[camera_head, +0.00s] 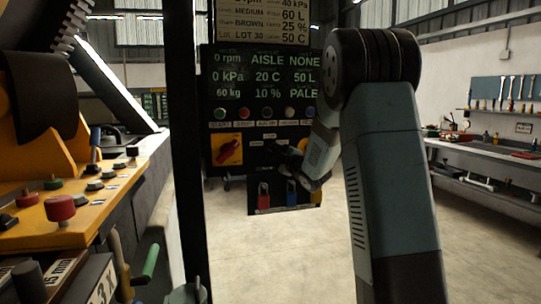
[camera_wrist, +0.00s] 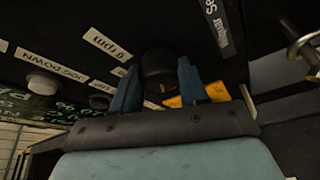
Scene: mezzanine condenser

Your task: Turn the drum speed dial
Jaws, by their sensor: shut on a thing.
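The drum speed dial is a round black knob (camera_wrist: 158,62) on the dark panel, with a "0 rpm" label beside it in the wrist view. My gripper (camera_wrist: 159,88) is shut on it, with one blue finger on each side of the knob. In the head view my arm reaches to the middle of the control panel (camera_head: 254,170), where the gripper's end is small and dark and the dial cannot be made out. The display (camera_head: 265,72) on the panel reads 0 rpm.
A red rotary switch (camera_head: 229,150) on a yellow plate sits left of my gripper. Several push buttons line up above it, and padlocks (camera_head: 291,194) hang below. A dark post (camera_head: 184,150) stands left of the panel. A yellow console (camera_head: 75,205) is at the left. Open floor lies below.

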